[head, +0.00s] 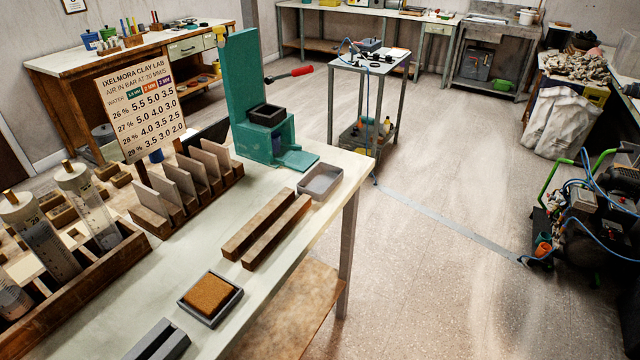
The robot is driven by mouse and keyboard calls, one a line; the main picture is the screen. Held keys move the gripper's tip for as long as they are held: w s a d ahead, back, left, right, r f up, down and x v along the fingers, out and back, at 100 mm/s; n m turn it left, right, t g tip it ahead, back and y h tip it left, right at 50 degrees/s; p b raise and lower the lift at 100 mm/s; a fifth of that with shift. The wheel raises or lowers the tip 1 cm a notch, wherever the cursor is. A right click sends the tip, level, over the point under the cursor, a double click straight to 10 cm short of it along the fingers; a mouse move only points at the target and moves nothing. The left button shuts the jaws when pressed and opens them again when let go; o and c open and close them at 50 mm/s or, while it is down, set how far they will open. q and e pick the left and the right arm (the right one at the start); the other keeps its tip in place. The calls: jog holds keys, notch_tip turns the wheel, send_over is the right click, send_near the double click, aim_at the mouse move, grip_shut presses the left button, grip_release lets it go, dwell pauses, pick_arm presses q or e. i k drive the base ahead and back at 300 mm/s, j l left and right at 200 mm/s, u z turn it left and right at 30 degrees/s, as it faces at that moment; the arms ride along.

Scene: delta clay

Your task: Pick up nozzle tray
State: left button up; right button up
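I cannot tell for sure which thing is the nozzle tray. A shallow grey tray (327,174) sits on the near table's right part, beside the green press; it looks empty. A dark tray (238,293) holding a brown sponge-like block (209,293) lies near the table's front edge. A small black open box (266,113) sits on the green press. Small dark items (376,58) lie on top of the trolley farther back, too small to make out. Neither of my grippers is in view.
Two wooden bars (262,228) lie before the grey tray. A rack of upright slabs (185,185), a sign (142,105) and a crate of cylinders (75,285) fill the table's left. A grey slotted block (158,343) is at the bottom. Floor (450,180) right of the table is mostly open.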

aim_at(323, 178)
jog(key=i+l, duration=0.25)
jog(key=l, duration=0.15)
jog(key=i+l, duration=0.55)
jog(key=l, duration=0.25)
jog(key=u, duration=0.4)
jog(key=l+u, duration=0.15)
jog(key=u, duration=0.2)
jog(key=i+l+u, duration=0.1)
jog(key=u, duration=0.3)
